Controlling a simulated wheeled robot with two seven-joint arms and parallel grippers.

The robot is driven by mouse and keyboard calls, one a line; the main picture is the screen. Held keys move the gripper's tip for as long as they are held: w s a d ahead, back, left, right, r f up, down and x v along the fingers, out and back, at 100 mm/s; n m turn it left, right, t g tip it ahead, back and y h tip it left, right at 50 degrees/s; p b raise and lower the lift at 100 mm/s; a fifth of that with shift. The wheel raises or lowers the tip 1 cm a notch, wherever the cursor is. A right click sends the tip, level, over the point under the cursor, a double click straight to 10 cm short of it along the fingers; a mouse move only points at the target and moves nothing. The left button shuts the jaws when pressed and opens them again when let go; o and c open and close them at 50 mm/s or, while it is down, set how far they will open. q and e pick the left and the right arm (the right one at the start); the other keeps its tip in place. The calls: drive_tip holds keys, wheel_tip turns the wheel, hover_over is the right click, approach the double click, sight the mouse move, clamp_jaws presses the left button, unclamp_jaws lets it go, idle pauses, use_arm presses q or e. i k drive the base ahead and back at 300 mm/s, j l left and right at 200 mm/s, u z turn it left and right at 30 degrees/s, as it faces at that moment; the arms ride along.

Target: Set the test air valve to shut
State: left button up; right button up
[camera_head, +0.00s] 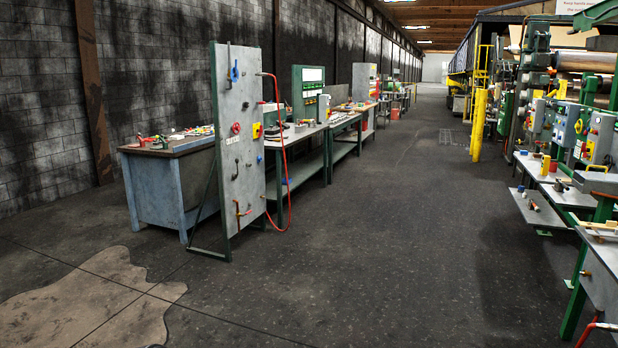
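An upright grey panel (222,108) in a green frame stands left of centre, some way ahead. It carries a blue lever (234,73) near the top, a small red wheel (236,128), a yellow and red switch (257,130), a dark handle (237,168) and a red-handled fitting (242,211) low down. A red hose (284,150) loops from its upper right edge to its lower part. I cannot tell which fitting is the test air valve, nor read any setting at this distance. Neither of my grippers is in view.
A blue workbench (158,185) with small parts stands behind the panel, and more green benches (300,134) run along the wall. Machines with control boxes (595,138) and shelves (540,212) line the right. The dark floor (370,235) between is clear. Yellow posts (478,125) stand farther back.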

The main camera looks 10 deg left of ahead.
sight(236, 70)
drive_tip(key=i+j, duration=0.15)
drive_tip(key=i, duration=0.95)
drive_tip(key=i+j+u, duration=0.1)
drive_tip(key=i, duration=1.05)
drive_tip(key=i+u, duration=0.1)
drive_tip(key=i, duration=2.15)
drive_tip(key=i+u, duration=0.1)
drive_tip(key=i, duration=1.05)
drive_tip(key=i+l, duration=0.15)
drive_tip(key=i, duration=0.95)
drive_tip(key=i+l+u, duration=0.1)
drive_tip(key=i+u, duration=0.35)
drive_tip(key=i+l+u, duration=0.15)
drive_tip(key=i+u, duration=0.15)
drive_tip(key=u, duration=0.15)
drive_tip(key=i+l+u, duration=0.3)
drive_tip(key=u, duration=0.15)
drive_tip(key=i+l+u, duration=0.25)
drive_tip(key=l+u, duration=0.2)
drive_tip(key=i+l+u, duration=0.15)
drive_tip(key=l, duration=0.15)
drive_tip(key=l+u, duration=0.2)
drive_tip(key=i+l+u, duration=0.15)
drive_tip(key=l, duration=0.25)
